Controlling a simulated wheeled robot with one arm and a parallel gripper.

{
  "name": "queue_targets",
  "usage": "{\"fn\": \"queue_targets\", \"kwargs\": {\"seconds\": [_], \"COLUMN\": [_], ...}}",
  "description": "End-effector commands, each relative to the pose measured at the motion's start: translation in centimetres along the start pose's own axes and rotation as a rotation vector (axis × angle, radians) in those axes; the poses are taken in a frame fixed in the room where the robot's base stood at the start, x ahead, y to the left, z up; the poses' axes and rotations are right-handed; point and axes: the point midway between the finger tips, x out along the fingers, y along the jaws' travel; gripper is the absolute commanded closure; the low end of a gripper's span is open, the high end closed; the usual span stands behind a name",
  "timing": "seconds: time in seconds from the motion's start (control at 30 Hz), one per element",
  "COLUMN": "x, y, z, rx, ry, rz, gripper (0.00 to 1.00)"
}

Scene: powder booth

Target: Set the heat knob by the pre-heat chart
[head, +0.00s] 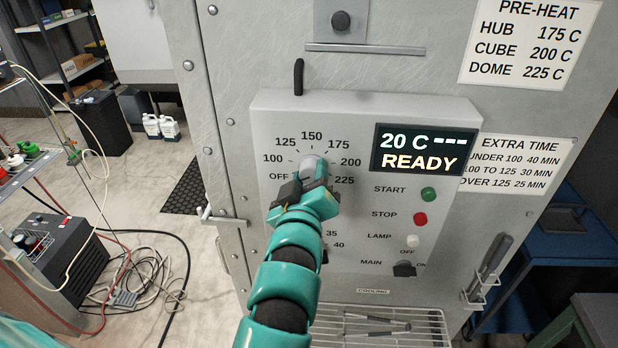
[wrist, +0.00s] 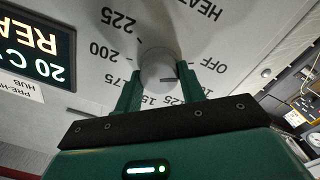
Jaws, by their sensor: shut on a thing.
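The heat knob (head: 312,164) is a grey round knob on the control panel, ringed by OFF, 100, 125, 150, 175, 200 and 225. My gripper (head: 311,174) is shut on it, partly covering it in the head view. In the wrist view, one finger sits on each side of the knob (wrist: 158,68). A short dark mark on the knob lies toward the OFF and 100 side; I cannot tell its exact setting. The pre-heat chart (head: 530,43) at upper right reads HUB 175 C, CUBE 200 C, DOME 225 C. The display (head: 425,151) reads 20 C, dashes and READY.
Right of the knob are a green START button (head: 428,194), a red STOP button (head: 420,219), a lamp switch (head: 413,241) and the MAIN switch (head: 404,268). A second dial below is mostly hidden by my arm. A wire rack (head: 375,325) holding tongs juts out below.

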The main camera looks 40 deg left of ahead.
Motion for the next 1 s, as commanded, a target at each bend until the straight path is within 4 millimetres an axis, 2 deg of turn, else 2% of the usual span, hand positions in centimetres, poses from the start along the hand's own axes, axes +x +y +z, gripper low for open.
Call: {"fn": "queue_targets", "kwargs": {"seconds": [0.27,1.0], "x": [-0.02,0.00], "y": [-0.10,-0.15], "z": [0.38,0.65], "rx": [0.168,0.864], "ry": [-0.003,-0.022], "rz": [0.001,-0.015], "gripper": [0.83,0.83]}}
